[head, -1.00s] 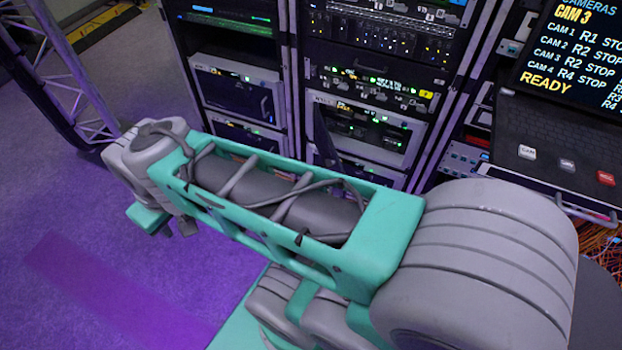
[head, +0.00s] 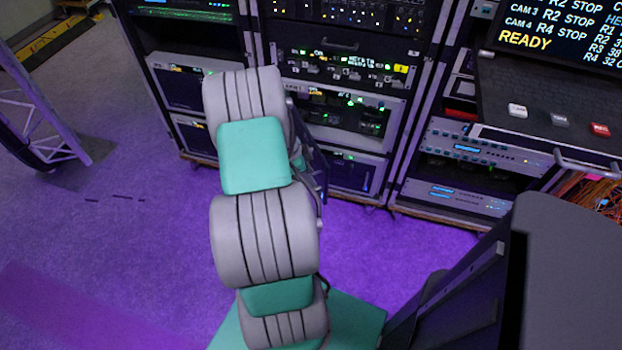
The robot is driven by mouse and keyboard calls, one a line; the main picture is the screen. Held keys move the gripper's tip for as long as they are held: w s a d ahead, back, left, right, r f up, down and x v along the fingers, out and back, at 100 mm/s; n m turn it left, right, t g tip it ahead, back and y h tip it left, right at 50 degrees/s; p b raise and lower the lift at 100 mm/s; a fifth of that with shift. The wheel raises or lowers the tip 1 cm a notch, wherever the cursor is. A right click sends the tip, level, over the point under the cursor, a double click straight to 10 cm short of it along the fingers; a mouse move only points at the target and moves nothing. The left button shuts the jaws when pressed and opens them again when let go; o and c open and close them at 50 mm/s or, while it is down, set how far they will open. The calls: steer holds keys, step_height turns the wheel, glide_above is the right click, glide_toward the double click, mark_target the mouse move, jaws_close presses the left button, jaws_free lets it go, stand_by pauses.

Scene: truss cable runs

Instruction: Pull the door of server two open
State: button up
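The middle rack holds a silver-framed server unit (head: 385,112) with green lights and dark insides. A dark, thin panel (head: 314,165) stands out from the rack front at the unit's left side, like a door swung outward; my arm covers part of it. Another silver-framed unit (head: 350,178) sits below. No server number is readable, so I cannot tell which one is server two. My gripper is not visible; my grey and teal arm links hide the area in front of the left and middle racks.
A left rack (head: 180,85) holds more silver-framed units. A control desk with a screen (head: 560,25), coloured keys and a handle (head: 590,165) is at the right. A truss leg (head: 45,120) stands at the left. Purple carpet (head: 110,240) is clear at the left front.

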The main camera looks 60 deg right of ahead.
steer(key=shift+x, duration=0.9)
steer(key=shift+w, duration=0.1)
steer(key=shift+c, duration=0.2)
jaws_close()
stand_by(0.4)
